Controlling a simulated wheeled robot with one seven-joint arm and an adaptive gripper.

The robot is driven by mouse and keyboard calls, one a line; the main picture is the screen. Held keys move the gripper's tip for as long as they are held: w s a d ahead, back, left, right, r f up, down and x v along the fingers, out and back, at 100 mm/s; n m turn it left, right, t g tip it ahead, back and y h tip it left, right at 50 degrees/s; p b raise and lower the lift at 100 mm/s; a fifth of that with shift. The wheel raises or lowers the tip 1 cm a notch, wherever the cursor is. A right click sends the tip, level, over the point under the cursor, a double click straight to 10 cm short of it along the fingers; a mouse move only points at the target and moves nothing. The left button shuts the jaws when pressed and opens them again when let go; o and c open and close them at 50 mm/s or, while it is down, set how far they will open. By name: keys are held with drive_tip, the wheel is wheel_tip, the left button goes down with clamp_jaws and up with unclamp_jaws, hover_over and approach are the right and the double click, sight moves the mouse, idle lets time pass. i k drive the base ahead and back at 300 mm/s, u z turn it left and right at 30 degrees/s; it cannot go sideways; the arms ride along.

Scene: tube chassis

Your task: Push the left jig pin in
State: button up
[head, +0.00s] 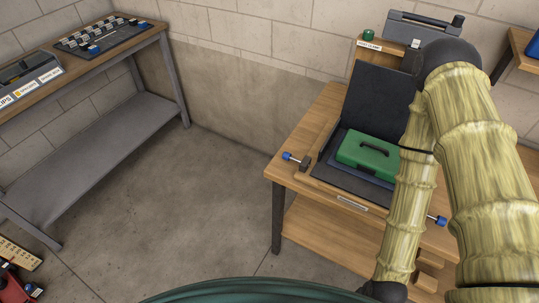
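The left jig pin (288,156) has a blue knob and a short dark shaft. It sticks out at the left edge of the wooden workbench (325,113), beside a small dark block (305,163). The right jig pin (438,220), also blue-knobbed, sticks out past my forearm on the right. Between them a green case (368,153) with a dark handle lies on the dark jig base (335,170), before an upright dark panel (375,100). My forearm hangs down in front of the bench's right part and covers some of the jig. My gripper is below the picture, unseen.
A grey toolbox (415,29) and a green round thing (369,35) stand behind the jig. A shelf bench (85,150) with a dark tray (100,36) is at left. The floor between the benches is clear. Red things (14,285) lie at lower left.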

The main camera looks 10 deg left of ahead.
sight(286, 156)
drive_tip(key=u, duration=2.05)
drive_tip(key=i, duration=1.6)
drive_tip(key=z, duration=3.05)
drive_tip(key=k, duration=0.15)
drive_tip(key=z, duration=0.2)
drive_tip(key=i, duration=0.15)
